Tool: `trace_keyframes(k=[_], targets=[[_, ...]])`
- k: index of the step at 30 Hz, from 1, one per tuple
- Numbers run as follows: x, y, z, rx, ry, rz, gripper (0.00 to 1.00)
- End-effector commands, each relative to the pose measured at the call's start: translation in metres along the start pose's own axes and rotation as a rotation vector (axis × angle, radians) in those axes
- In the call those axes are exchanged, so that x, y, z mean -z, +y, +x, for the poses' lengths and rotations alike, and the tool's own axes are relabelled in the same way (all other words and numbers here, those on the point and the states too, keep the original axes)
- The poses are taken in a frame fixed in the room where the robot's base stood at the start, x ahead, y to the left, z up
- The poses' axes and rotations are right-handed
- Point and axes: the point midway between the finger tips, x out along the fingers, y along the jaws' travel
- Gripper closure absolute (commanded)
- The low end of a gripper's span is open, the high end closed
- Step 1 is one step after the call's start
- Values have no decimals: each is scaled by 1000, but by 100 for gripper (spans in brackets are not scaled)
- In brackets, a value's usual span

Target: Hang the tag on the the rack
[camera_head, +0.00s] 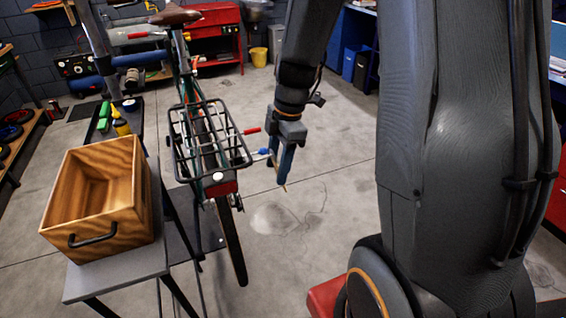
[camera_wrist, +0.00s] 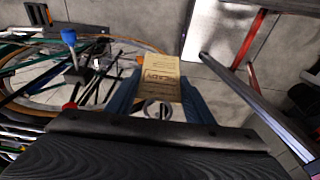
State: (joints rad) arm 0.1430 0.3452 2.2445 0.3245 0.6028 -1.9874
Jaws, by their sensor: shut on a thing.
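The tag (camera_wrist: 160,78) is a tan card with dark print and a pale ring (camera_wrist: 153,108) at its near end. My gripper (camera_wrist: 158,100) has blue fingers and is shut on the tag, seen between them in the wrist view. In the head view my gripper (camera_head: 284,168) points down, with a small tan bit of the tag (camera_head: 285,188) below the fingertips. The rack (camera_head: 208,140) is a black wire carrier over the bicycle's rear wheel, to the left of my gripper and apart from it. The ring's far side is partly hidden by the fingers.
A wooden crate (camera_head: 128,205) stands on a grey bench (camera_head: 120,275) left of the bicycle (camera_head: 235,240). A blue-tipped part (camera_head: 264,151) and a red-tipped part (camera_head: 251,131) stick out between rack and gripper. The floor right of the wheel is clear.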

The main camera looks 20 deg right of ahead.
Motion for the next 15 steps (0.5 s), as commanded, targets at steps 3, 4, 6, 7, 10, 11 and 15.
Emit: trace_keyframes(k=[3,4,6,7,10,11,15], targets=[[6,0,2,0,0,0,73],[8,0,2,0,0,0,73],[12,0,3,0,-1,-1,73],[14,0,3,0,-1,-1,73],[17,0,7,0,0,-1,73],[18,0,8,0,0,0,73],[22,0,11,0,0,0,73]])
